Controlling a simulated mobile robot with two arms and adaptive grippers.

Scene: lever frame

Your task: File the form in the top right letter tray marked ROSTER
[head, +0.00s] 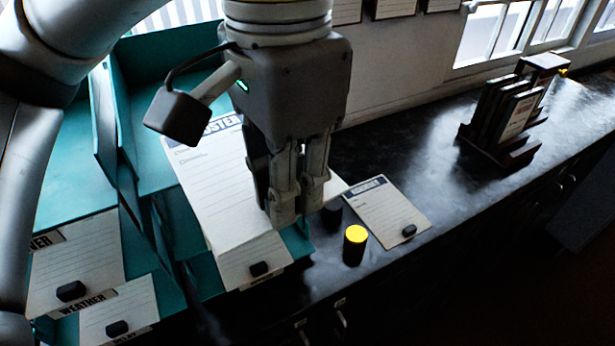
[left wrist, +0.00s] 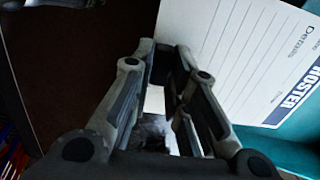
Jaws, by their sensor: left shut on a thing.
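The white form headed ROSTER (head: 200,190) is tilted over the right-hand teal trays in the head view. It also shows in the left wrist view (left wrist: 240,60). I cannot tell whether the form touches the tray. My right gripper is not in view.
A sheet with a black knob (head: 258,268) shows below the form. Left trays hold sheets with black knobs, one marked WEATHER (head: 90,303). On the dark counter are another form (head: 385,208), a yellow-topped cylinder (head: 355,245) and a rack (head: 505,125).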

